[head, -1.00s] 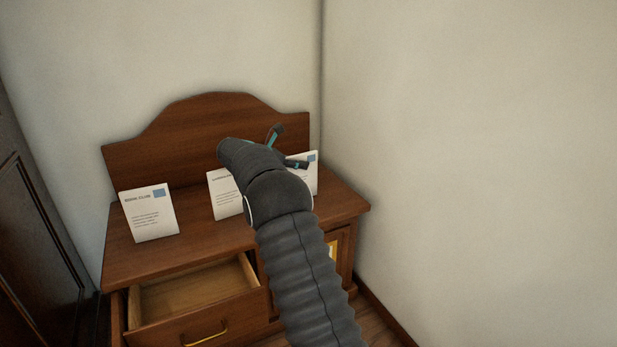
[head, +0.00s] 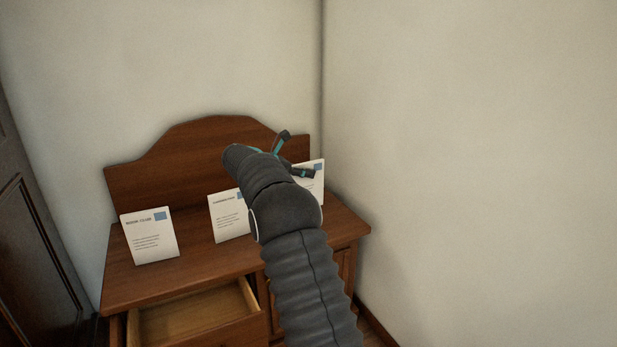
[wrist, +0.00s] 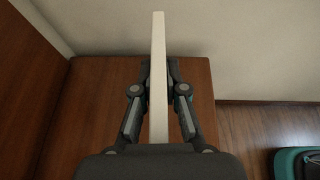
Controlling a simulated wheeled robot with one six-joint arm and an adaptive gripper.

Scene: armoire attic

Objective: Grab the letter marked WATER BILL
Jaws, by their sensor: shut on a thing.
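My gripper (head: 297,156) is shut on a white letter (head: 316,188) at the right end of the wooden cabinet. In the wrist view the letter (wrist: 158,60) is edge-on, upright between both fingers. Its heading is hidden behind my arm in the head view, so I cannot read whether it says WATER BILL. Its blue stamp partly shows. Its lower edge is largely hidden, but it appears raised a little above the cabinet top.
A letter headed BOOK CLUB (head: 150,238) stands on the left of the cabinet top (head: 195,265). Another letter (head: 229,218), its heading too small to read, stands in the middle. A drawer (head: 195,312) is open in front. Walls are close behind and right.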

